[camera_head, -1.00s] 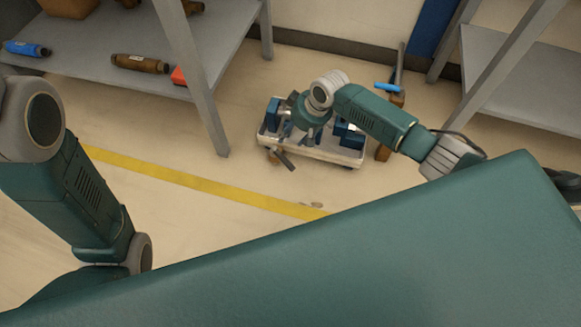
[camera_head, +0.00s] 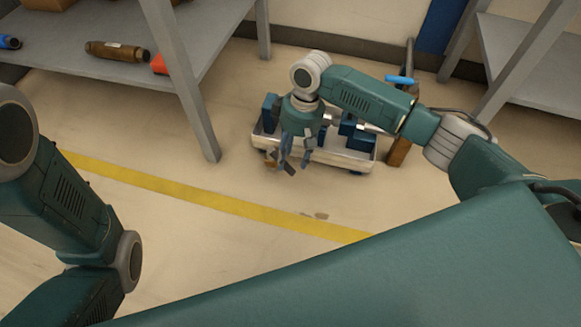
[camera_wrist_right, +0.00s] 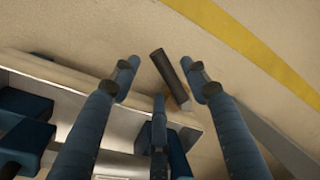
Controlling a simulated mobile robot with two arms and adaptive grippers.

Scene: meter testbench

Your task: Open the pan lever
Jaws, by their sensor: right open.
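The pan lever, a short dark rod (camera_wrist_right: 168,76), shows in the right wrist view beyond and between my right gripper's fingertips (camera_wrist_right: 162,72). A small tan piece is at its lower end. The fingers are spread apart and nothing is held; I cannot tell if any finger touches the rod. In the head view my right gripper (camera_head: 286,160) points down at the front left edge of the pale bench tray (camera_head: 340,155). It hides most of the lever there. My left arm shows at the left, but its gripper is out of view.
Blue blocks (camera_head: 350,128) stand on the tray. A brown post with a bright blue handle (camera_head: 400,80) is to its right. The floor in front is clear, with a yellow line (camera_head: 200,196).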

